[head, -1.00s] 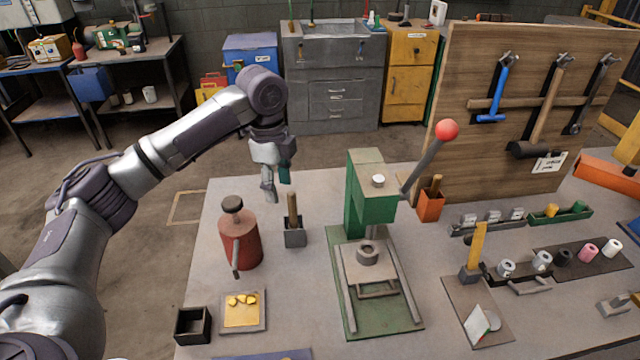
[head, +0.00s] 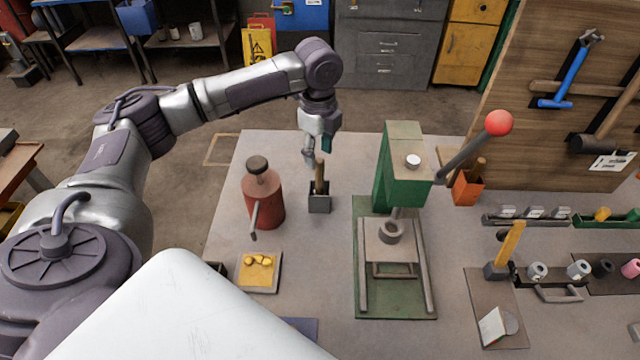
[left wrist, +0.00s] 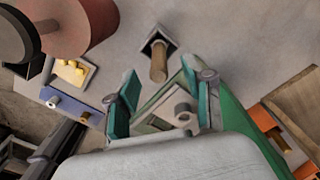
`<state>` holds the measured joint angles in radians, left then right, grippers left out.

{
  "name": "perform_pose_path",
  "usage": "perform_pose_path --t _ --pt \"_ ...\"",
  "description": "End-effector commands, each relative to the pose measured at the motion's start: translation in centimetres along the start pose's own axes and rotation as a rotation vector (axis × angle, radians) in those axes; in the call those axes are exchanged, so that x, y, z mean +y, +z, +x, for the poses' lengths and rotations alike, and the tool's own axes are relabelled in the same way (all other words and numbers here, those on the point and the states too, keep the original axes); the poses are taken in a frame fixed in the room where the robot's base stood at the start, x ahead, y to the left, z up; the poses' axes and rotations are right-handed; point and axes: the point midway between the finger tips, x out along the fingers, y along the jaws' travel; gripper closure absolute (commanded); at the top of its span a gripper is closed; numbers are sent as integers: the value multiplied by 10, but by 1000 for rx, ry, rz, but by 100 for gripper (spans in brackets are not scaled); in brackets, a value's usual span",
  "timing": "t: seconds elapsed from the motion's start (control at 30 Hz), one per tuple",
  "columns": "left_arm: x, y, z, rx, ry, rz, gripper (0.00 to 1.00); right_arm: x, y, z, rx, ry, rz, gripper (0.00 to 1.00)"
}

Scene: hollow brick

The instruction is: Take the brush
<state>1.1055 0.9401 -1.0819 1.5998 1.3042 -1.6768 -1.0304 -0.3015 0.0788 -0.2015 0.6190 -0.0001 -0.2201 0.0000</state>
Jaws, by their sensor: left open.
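A wooden handle, likely the brush (head: 319,176), stands upright in a small grey square holder (head: 319,204) on the workbench. Its bristle end is hidden inside the holder. In the left wrist view the handle (left wrist: 158,64) shows end-on in its holder, just beyond my fingertips. My left gripper (head: 318,148) points down at the top of the handle. In the left wrist view its two teal-padded fingers (left wrist: 158,92) are apart, with nothing held between them. I cannot tell whether a finger touches the handle. My right gripper is not in view.
A red can (head: 263,200) with a spout stands close left of the holder. A green press (head: 400,175) with a red-knobbed lever stands to the right. A tray with yellow pieces (head: 259,271) lies in front. An orange box (head: 467,188) sits behind the press.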

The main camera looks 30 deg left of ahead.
Motion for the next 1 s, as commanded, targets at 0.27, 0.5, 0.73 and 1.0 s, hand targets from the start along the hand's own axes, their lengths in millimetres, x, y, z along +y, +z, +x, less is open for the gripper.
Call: perform_pose_path --t 0.27,0.5,0.73,1.0 --pt "2 -5 38 0 4 0 48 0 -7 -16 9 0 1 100" --pt "2 -4 49 -1 1 0 48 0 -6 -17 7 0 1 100" --pt "2 -4 49 -1 1 0 68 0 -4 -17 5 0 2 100" --pt "2 -4 49 -1 1 0 100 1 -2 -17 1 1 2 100"
